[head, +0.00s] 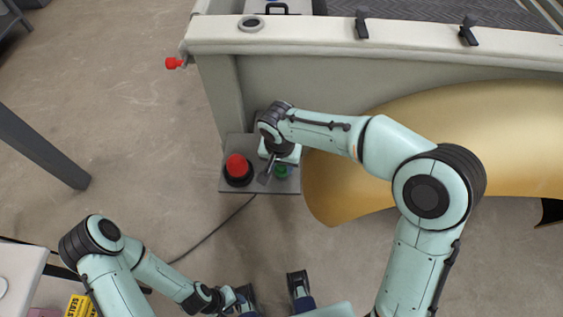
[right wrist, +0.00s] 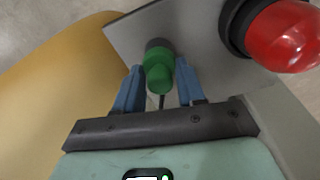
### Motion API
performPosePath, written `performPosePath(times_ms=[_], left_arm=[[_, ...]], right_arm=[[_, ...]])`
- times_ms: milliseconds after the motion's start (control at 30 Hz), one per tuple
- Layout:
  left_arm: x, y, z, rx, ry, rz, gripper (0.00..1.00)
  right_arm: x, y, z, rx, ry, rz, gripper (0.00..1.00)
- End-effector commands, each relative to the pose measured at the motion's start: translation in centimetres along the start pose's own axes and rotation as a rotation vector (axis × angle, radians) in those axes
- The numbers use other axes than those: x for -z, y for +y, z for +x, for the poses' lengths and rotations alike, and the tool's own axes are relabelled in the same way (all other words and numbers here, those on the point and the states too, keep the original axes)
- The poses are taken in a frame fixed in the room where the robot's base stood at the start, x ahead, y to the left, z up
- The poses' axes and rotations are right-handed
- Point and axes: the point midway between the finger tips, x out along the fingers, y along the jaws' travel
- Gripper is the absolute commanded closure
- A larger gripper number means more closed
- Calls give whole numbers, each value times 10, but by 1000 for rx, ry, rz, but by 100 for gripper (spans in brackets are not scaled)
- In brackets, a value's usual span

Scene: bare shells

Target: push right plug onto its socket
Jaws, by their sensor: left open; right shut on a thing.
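The green plug (right wrist: 158,82) is between the two blue fingers of my right gripper (right wrist: 160,70), which is shut on it. Beyond the plug is a dark round collar at the grey plate; the wrist view does not show clearly how far the plug is seated. In the head view the green plug (head: 281,171) is at the right side of the grey plate (head: 232,146), partly hidden by my right wrist. A red plug (head: 237,165) with a dark collar stands to its left; it also shows in the right wrist view (right wrist: 288,36). My left gripper (head: 272,290) is open and empty, low in the head view.
A pale-walled machine (head: 300,85) stands behind the plate, with a red knob (head: 173,63) at its left corner. A curved golden panel (head: 330,190) lies close on the right. A dark cable (head: 215,230) runs over the floor. Floor on the left is mostly clear.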

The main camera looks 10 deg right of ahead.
Motion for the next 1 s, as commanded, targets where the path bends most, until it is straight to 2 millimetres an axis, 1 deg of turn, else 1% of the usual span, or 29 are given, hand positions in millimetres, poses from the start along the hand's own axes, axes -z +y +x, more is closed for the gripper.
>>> performPosePath(times_ms=[433,467,500,533,733,767,800,833,1000], left_arm=[[0,0,1,0,0,0,57],[0,0,2,0,0,0,57],[0,0,2,0,0,0,57],[0,0,2,0,0,0,57],[0,0,2,0,0,0,57],[0,0,2,0,-1,0,57],[0,0,2,0,0,0,57],[0,0,2,0,0,0,57],[0,0,2,0,0,0,57]], right_arm=[[0,0,0,0,0,0,90],[0,0,0,0,0,0,55],[0,0,0,0,0,0,42],[0,0,0,0,0,0,32],[0,0,0,0,0,0,31],[0,0,0,0,0,0,28],[0,0,0,0,0,0,15],[0,0,0,0,0,0,6],[0,0,0,0,0,0,6]])
